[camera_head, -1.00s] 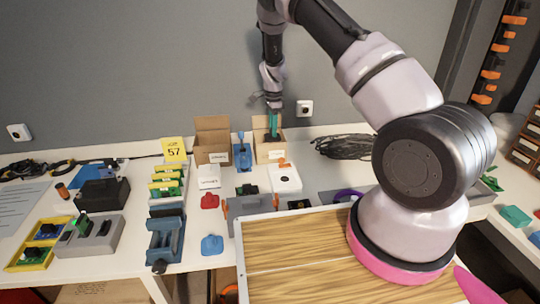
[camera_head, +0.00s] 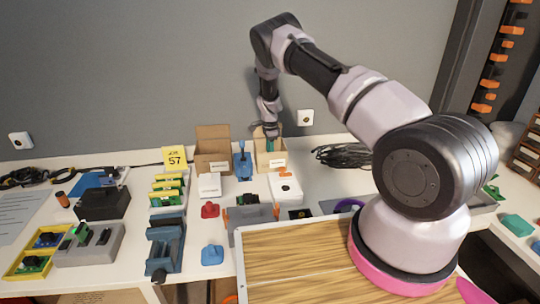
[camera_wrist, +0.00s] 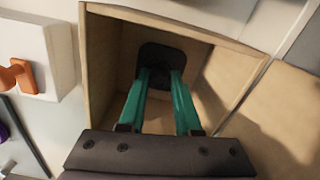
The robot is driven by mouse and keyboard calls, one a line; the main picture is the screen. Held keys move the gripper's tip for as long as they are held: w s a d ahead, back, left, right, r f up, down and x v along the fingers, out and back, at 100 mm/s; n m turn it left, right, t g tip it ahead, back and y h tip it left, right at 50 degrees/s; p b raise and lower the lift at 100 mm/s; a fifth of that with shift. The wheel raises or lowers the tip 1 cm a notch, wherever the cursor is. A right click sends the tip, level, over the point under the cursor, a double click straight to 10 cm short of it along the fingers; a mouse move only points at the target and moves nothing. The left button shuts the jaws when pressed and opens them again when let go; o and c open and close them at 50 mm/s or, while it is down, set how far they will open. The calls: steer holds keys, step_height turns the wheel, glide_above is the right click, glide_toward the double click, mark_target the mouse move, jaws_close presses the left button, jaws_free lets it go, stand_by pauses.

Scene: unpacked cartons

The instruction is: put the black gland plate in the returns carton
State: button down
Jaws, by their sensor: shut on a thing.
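My gripper (camera_head: 271,146) points down into the right-hand open carton (camera_head: 271,161) at the back of the bench. In the wrist view its two teal fingers (camera_wrist: 158,88) reach inside the carton, whose wall (camera_wrist: 97,75) stands beside them. They are shut on the black gland plate (camera_wrist: 162,55), a dark plate with rounded corners at the fingertips. Whether the plate touches the carton floor cannot be told. The plate is hidden in the head view. The carton's front label is too small to read.
Another open carton (camera_head: 212,157) stands to the left, with a blue holder (camera_head: 242,163) between the two. A white box with an orange part (camera_head: 285,187) is in front. A black cable coil (camera_head: 343,155) lies to the right.

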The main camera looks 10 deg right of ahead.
steer(key=shift+f, duration=0.3)
steer(key=c, duration=0.6)
jaws_free()
steer(key=shift+f, duration=0.15)
